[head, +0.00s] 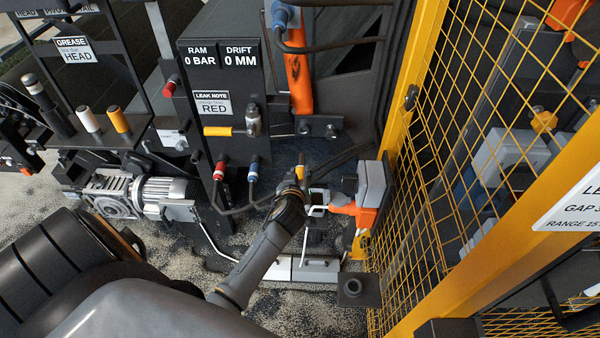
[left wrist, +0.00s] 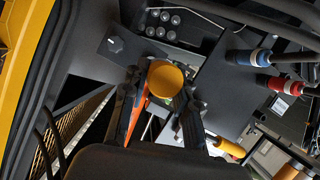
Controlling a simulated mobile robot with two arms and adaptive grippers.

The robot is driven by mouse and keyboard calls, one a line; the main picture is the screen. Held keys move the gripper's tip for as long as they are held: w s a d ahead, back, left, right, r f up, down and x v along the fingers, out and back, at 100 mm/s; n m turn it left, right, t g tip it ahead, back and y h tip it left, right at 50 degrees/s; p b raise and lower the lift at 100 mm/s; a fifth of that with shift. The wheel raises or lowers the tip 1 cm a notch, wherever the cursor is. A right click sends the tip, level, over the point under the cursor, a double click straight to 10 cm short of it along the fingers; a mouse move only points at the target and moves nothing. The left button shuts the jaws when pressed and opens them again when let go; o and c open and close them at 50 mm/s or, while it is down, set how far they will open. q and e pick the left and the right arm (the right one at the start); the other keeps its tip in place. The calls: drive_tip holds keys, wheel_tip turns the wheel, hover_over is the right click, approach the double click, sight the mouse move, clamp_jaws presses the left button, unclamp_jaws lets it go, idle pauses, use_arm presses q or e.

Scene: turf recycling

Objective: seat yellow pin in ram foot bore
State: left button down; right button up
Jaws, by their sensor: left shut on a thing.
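My left gripper (head: 298,184) reaches in from the lower left and is shut on the yellow pin (head: 300,171), which shows as a small yellow piece at its tips. In the left wrist view the pin's round yellow end (left wrist: 165,79) sits between the two fingers of the gripper (left wrist: 158,108). The orange ram (head: 298,80) stands above, with a dark bolted bracket (head: 320,127) at its foot. The pin is below this bracket in the head picture; they look apart. I cannot make out the bore. My right gripper is not in view.
A yellow mesh guard (head: 470,130) closes off the right side. An orange fixture with a grey box (head: 372,185) is just right of the gripper. Red (head: 219,172) and blue (head: 253,172) hose couplings hang to its left. A yellow-handled valve (head: 218,131) juts out above.

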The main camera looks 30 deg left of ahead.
sight(300, 165)
use_arm(q)
drive_tip(key=shift+w+a, duration=0.25)
drive_tip(key=shift+w, duration=0.1)
drive_tip(key=w+a, duration=0.1)
drive_tip(key=w+b, duration=0.1)
drive_tip(key=w, duration=0.1)
drive_tip(key=shift+a, duration=0.4)
drive_tip(key=w+a, duration=0.1)
drive_tip(key=w+a+b, duration=0.1)
drive_tip(key=w, duration=0.1)
drive_tip(key=w+a+b, duration=0.1)
drive_tip(key=shift+w, duration=0.35)
idle(0.9)
drive_tip(key=shift+w+a+b, duration=0.35)
drive_tip(key=shift+w+a, duration=0.05)
drive_tip(key=shift+w, duration=0.25)
drive_tip(key=shift+w+a+b, duration=0.35)
drive_tip(key=shift+w, duration=0.3)
drive_tip(key=shift+w+a+b, duration=0.45)
drive_tip(key=shift+w+b, duration=0.1)
drive_tip(key=shift+w, duration=0.15)
drive_tip(key=shift+w+a+b, duration=0.4)
drive_tip(key=shift+w+b, duration=0.1)
drive_tip(key=shift+w, duration=0.2)
